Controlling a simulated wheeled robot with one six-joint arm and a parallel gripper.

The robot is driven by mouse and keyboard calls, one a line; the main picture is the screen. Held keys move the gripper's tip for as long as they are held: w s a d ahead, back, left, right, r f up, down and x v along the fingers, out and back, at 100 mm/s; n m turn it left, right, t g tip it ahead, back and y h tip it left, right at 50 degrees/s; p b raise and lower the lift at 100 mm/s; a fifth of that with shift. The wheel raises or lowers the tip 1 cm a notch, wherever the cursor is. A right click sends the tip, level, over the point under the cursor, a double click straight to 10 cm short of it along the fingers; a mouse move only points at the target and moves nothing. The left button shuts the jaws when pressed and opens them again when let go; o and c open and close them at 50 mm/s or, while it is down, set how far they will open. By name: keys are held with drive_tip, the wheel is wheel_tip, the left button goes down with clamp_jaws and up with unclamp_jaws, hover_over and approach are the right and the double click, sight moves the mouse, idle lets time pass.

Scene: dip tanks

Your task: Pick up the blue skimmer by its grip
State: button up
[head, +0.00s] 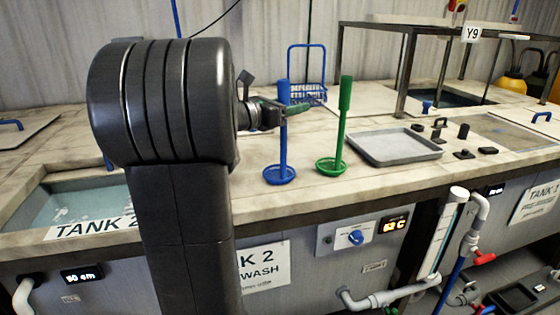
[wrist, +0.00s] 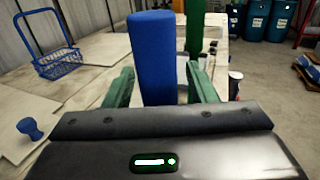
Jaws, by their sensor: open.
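The blue skimmer (head: 282,150) stands upright on the bench, its round dish down and its thick grip at the top. In the wrist view its grip (wrist: 157,58) rises between the two green fingers of my gripper (wrist: 158,88). My gripper also shows in the head view (head: 284,108), at the height of the lower grip. The jaws are open, with a finger on each side of the grip. A gap shows on the right side of the grip; contact on the left is hard to tell.
A green skimmer (head: 343,125) stands upright close to the right of the blue one. A blue wire basket (head: 308,92) is behind. A grey tray (head: 395,147) and small dark parts lie to the right. An open tank (head: 70,203) is at the left.

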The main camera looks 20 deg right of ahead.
clamp_jaws()
idle(0.3)
